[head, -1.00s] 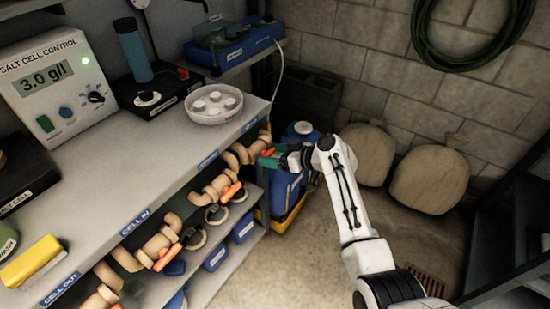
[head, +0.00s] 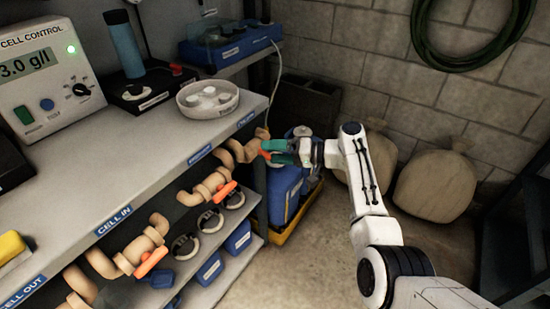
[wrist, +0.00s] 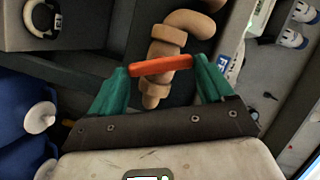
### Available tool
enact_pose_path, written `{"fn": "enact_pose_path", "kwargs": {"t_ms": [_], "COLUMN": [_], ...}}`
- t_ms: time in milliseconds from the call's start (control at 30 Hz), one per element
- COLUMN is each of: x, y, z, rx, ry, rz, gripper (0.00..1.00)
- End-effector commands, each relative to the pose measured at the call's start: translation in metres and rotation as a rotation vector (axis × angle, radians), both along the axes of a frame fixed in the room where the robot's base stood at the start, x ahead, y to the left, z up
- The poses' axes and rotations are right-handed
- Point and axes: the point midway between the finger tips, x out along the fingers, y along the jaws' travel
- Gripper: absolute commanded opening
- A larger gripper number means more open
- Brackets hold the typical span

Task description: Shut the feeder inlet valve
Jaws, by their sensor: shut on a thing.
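The far valve on the tan pipework has an orange handle (head: 265,154). There the handle lies crosswise over the tan valve body (wrist: 165,47). In the head view the fingers partly hide the handle. The small label (head: 247,118) above this valve is too small to read.
Other orange-handled valves (head: 226,190) line the bench front (head: 115,219). A blue container (head: 284,192) in a yellow tray (head: 303,212) stands just below my gripper. Sacks (head: 436,186) lean against the block wall at right. Floor in front is clear.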

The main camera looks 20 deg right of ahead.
Motion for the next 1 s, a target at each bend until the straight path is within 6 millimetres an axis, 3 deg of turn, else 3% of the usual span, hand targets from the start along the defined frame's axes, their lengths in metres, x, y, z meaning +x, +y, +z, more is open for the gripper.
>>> {"fn": "enact_pose_path", "kwargs": {"t_ms": [500,1000], "x": [0.0009,0.0009], "y": [-0.0024,-0.0028], "z": [-0.0077,-0.0081], "rx": [0.308,0.385], "ry": [0.225,0.283], "rz": [-0.003,-0.005], "gripper": [0.5,0.5]}}
